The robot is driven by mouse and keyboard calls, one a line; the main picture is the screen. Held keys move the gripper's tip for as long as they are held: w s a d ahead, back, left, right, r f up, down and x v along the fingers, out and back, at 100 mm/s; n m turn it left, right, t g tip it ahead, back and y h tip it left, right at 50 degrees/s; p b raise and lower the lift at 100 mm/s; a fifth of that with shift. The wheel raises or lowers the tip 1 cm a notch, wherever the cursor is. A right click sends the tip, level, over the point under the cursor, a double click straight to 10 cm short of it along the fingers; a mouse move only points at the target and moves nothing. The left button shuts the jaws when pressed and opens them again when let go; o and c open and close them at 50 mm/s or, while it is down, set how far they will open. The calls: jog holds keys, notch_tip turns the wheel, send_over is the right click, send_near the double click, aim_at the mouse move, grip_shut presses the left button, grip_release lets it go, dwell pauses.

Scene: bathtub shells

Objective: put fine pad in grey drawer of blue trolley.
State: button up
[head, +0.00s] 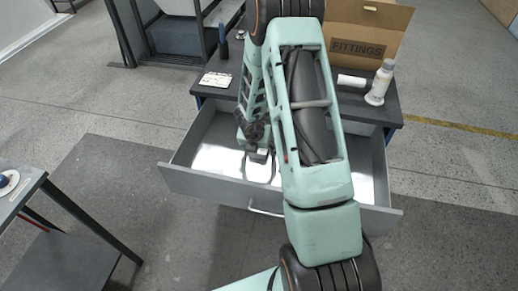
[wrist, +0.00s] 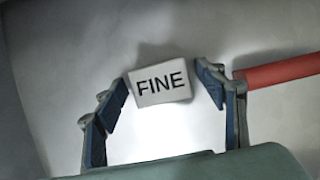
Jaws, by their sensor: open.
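The fine pad (wrist: 160,82) is a small white block marked FINE. In the wrist view it lies between the open fingertips of my gripper (wrist: 165,87), over the pale drawer floor, with a gap visible at the right finger. I cannot tell whether the left finger touches it. In the head view my gripper (head: 258,155) is down inside the open grey drawer (head: 225,187) of the trolley (head: 222,68), left of the middle. The pad is hidden there by my gripper and arm.
A red bar (wrist: 280,71) lies right of my gripper in the wrist view. The trolley top holds a white card (head: 215,80), a dark bottle (head: 223,45), a white bottle (head: 380,83), a white roll (head: 351,80) and a FITTINGS box (head: 375,25). Another table (head: 28,184) stands left.

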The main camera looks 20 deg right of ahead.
jog(key=p+v, duration=0.4)
jog(key=v, duration=0.8)
jog(key=shift+r, duration=0.2)
